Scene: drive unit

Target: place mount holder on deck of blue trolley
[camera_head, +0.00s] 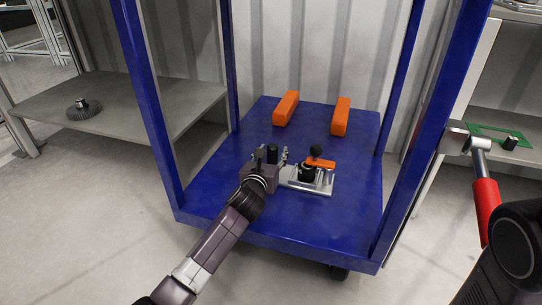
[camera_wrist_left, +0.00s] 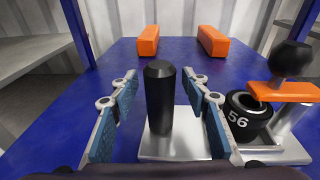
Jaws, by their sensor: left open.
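The mount holder (camera_head: 319,184) is a silver plate bearing a black upright post (camera_wrist_left: 159,98), a black ring marked 56 (camera_wrist_left: 245,118), and an orange handle with a black ball knob (camera_head: 316,151). It rests on the blue deck (camera_head: 300,226) of the trolley, near the middle. My left gripper (camera_head: 271,156) is open at the plate's left end. In the left wrist view its two fingers stand on either side of the black post, with visible gaps. My right gripper does not show.
Two orange blocks (camera_head: 286,108) (camera_head: 341,117) lie on the deck behind the holder. Blue trolley posts (camera_head: 150,105) rise at the corners. A grey shelf (camera_head: 130,103) with a gear (camera_head: 83,110) stands left. A red-handled tool (camera_head: 487,205) is at right. The deck's front is clear.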

